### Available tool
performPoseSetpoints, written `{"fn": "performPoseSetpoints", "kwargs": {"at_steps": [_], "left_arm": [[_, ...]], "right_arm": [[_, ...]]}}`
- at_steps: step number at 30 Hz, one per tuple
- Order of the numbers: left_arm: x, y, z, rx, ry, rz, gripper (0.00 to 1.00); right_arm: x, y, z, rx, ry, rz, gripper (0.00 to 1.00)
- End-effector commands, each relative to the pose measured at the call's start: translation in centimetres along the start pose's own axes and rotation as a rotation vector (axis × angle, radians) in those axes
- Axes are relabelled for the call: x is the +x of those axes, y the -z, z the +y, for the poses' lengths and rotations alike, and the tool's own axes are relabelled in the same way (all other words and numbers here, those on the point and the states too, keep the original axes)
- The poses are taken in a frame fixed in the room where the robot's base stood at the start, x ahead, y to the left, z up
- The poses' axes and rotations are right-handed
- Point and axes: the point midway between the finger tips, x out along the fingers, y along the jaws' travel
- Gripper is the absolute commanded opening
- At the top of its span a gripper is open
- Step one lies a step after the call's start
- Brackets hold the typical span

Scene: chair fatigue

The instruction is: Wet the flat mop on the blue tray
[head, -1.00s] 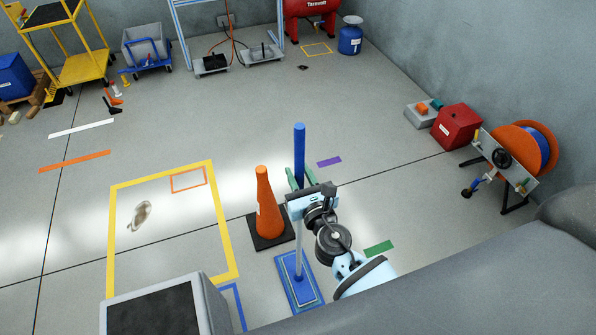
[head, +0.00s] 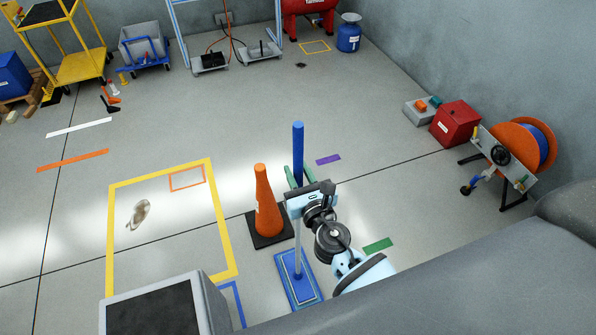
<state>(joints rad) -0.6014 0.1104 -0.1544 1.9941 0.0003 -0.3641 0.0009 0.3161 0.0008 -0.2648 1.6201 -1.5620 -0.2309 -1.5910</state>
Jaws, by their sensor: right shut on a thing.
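The flat mop stands nearly upright, with a blue grip (head: 298,150) on top and a pale pole (head: 298,240) below. My right gripper (head: 298,184) is shut on the mop's handle, just below the blue grip. The pole's foot comes down over the blue tray (head: 315,298) on the floor. The mop head and the tray are both blue there, and I cannot clearly tell them apart or whether the head is wet. My left gripper is not in view.
An orange cone (head: 265,205) on a black base stands close left of the mop. A yellow floor frame (head: 112,240) with a puddle-like patch (head: 138,213) lies further left. A red box (head: 455,123) and an orange hose reel (head: 520,145) stand at the right.

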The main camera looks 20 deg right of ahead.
Motion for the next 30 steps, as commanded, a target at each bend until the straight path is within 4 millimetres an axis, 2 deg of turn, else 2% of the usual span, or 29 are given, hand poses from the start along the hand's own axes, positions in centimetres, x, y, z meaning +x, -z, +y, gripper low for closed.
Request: {"fn": "performPoseSetpoints", "kwargs": {"at_steps": [30], "left_arm": [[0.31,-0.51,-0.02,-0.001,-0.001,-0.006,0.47]], "right_arm": [[0.08,0.45,0.02,0.000,0.000,-0.005,0.00]]}}
